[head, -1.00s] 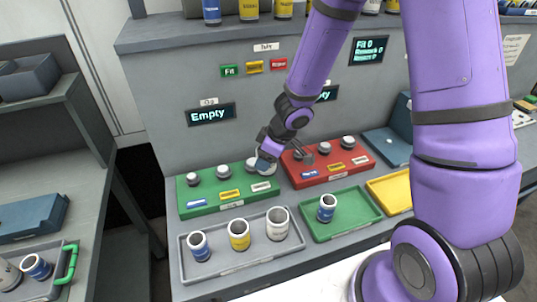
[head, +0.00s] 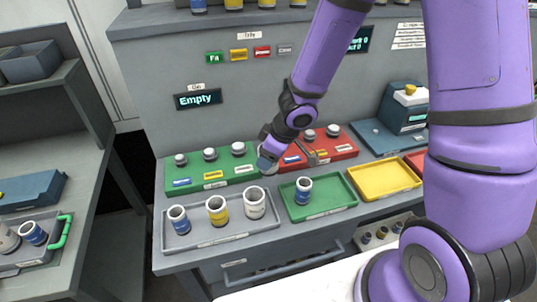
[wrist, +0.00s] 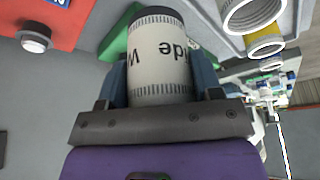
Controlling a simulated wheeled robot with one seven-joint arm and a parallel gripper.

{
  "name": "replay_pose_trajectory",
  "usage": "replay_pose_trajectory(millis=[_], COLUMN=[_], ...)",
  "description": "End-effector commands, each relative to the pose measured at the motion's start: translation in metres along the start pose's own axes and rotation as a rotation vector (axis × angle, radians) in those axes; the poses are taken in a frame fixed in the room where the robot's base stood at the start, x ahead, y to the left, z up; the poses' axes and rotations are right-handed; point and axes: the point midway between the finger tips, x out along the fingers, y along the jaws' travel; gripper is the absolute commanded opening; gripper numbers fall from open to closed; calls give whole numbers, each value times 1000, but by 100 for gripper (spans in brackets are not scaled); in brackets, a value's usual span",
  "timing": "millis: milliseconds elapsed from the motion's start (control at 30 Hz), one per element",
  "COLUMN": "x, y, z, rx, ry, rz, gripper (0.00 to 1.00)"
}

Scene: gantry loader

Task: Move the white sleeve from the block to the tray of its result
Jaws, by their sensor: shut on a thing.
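The white sleeve (wrist: 158,60), printed "Wide" upside down in the wrist view, is between the jaws. My gripper (wrist: 160,85) is shut on it. In the head view my gripper (head: 268,160) is over the right end of the green block (head: 200,181), near the red block (head: 318,151). The sleeve is mostly hidden there; I cannot tell its height over the block. Result trays stand in front: a green tray (head: 325,210) with a blue sleeve (head: 303,190), an empty yellow tray (head: 385,180), and a red tray (head: 415,160) partly behind my arm.
A grey tray (head: 228,237) holds a blue sleeve (head: 178,220), a yellow sleeve (head: 217,211) and another white sleeve (head: 254,203). Posts stand on both blocks. A dark blue device with a yellow knob (head: 410,89) is at right. A shelf unit (head: 60,140) stands at left.

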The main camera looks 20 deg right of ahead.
Motion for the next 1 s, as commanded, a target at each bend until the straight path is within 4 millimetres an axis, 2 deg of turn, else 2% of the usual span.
replay_pose_trajectory(millis=[467, 1000], x=[-8, -28], y=[0, 1], z=[-3, -12], rx=[6, 3], ry=[-4, 2], rz=[-3, 2], gripper=[21, 21])
